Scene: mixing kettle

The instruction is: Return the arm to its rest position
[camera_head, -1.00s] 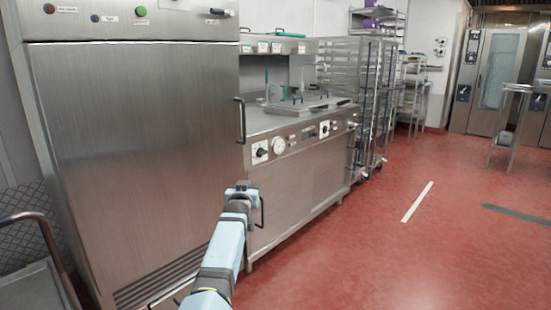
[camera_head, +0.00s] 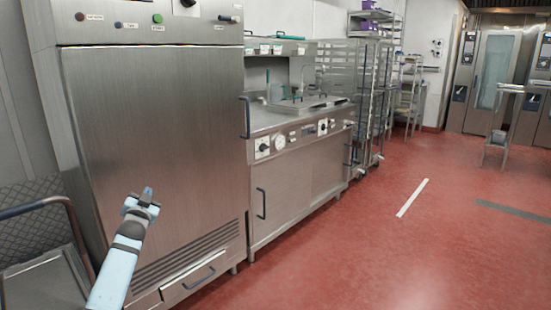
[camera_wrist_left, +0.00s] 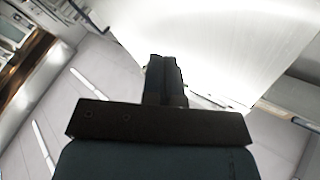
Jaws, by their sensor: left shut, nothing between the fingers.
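My left arm comes in from the bottom left in the head view. Its left gripper (camera_head: 147,194) is shut and empty, in front of the lower left part of the tall steel cabinet (camera_head: 160,110). In the left wrist view the two dark fingers (camera_wrist_left: 165,78) lie together with nothing between them. I cannot tell the exact gap between the gripper and the cabinet door. My right arm does not show.
A steel counter (camera_head: 300,185) with knobs and a gauge stands right of the cabinet. A cart (camera_head: 40,285) with a bent handle is at the lower left. Wire racks (camera_head: 365,90) stand farther back. The red floor (camera_head: 400,240) at the right is open.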

